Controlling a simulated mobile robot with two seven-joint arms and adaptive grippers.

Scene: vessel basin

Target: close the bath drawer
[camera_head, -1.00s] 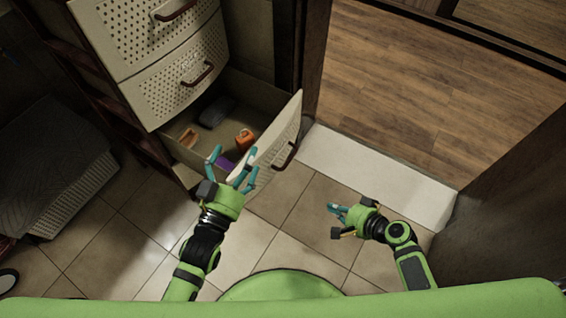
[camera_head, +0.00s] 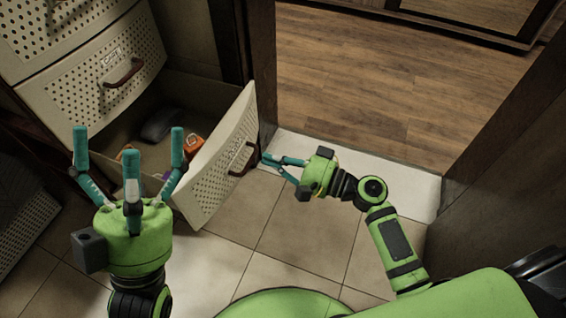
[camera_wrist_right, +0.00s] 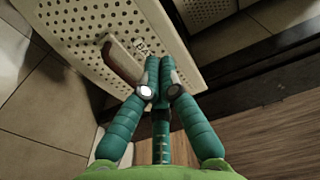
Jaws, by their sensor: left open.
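The bath drawer, the lowest of the cream perforated cabinet, stands open, its front panel (camera_head: 216,165) slanting out over the tiles. Its brown handle (camera_head: 243,160) is on the outer face; the handle also shows in the right wrist view (camera_wrist_right: 122,63). My right gripper (camera_head: 267,165) is just right of the handle, its teal fingers drawn together with nothing visible between them. In the right wrist view the fingertips (camera_wrist_right: 162,65) lie beside the handle, over the panel; contact is unclear. My left gripper (camera_head: 129,140) has its fingers spread, empty, and covers part of the drawer from the head camera.
Inside the drawer lie an orange item (camera_head: 193,142) and a dark grey item (camera_head: 160,125). A closed drawer (camera_head: 85,85) with a brown handle is above. A white sill (camera_head: 400,184) and a dark door frame (camera_head: 262,70) are right of the drawer. Tiles in front are clear.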

